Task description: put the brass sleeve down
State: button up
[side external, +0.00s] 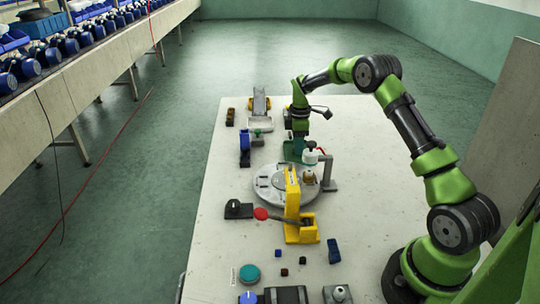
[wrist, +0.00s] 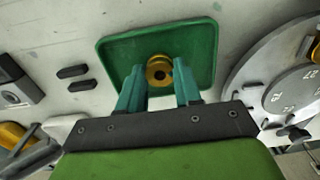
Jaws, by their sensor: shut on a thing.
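The brass sleeve (wrist: 158,67) shows in the wrist view as a yellow ring with a dark hole, end on. My gripper (wrist: 159,80) is shut on it, with one teal finger at each side. Both are over a green tray (wrist: 114,50) with a raised rim, and no other thing shows in the tray. I cannot tell whether the sleeve touches the tray floor. In the side external view my gripper (side external: 299,132) is low over the green tray (side external: 291,152) at the far part of the table, and the sleeve cannot be made out.
A round grey dial plate (side external: 266,190) with numbers is close beside the tray. A yellow clamp (side external: 293,195) with a red-knobbed lever stands in front of it. Two small dark blocks (wrist: 72,72) lie left of the tray in the wrist view. The table's left front is mostly clear.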

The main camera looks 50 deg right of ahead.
jog(key=shift+f, duration=0.15)
jog(key=o, duration=0.9)
